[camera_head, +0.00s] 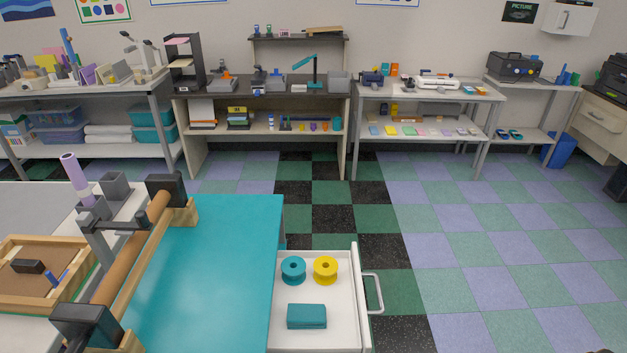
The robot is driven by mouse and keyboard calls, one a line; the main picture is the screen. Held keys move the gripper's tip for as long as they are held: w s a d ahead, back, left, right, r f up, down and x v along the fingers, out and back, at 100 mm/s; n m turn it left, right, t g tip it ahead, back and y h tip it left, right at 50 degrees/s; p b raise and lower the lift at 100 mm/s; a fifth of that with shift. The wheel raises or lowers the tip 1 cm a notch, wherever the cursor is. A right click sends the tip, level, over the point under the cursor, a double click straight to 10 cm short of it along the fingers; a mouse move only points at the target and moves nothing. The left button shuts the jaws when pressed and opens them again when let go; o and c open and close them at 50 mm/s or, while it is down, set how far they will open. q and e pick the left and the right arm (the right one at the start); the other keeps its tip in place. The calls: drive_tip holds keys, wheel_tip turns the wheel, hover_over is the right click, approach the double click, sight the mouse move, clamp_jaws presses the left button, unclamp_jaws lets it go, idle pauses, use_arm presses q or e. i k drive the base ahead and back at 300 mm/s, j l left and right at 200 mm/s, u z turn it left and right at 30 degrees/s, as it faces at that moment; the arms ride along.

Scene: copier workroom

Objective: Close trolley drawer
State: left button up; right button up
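The trolley drawer (340,336) is white and stands open at the lower middle, sticking out to the right from beside a teal surface (225,275). Its front panel is on the right and carries a pale bar handle (378,293). Inside the drawer lie a teal spool (293,269), a yellow spool (325,269) and a teal box (306,316). The near end of the drawer is cut off by the bottom of the picture. Neither of my grippers shows clearly in this view.
A wooden roller (132,250) with black end blocks stands left of the drawer, and a wooden tray (15,291) lies further left. The checkered floor (470,250) right of the handle is clear. Shelves and worktables (428,92) line the back wall.

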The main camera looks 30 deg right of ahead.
sight(347, 330)
drive_tip(key=k+l+z, duration=0.15)
drive_tip(key=l, duration=0.5)
drive_tip(key=l+z, duration=0.2)
drive_tip(key=l, duration=0.45)
drive_tip(key=k, duration=0.05)
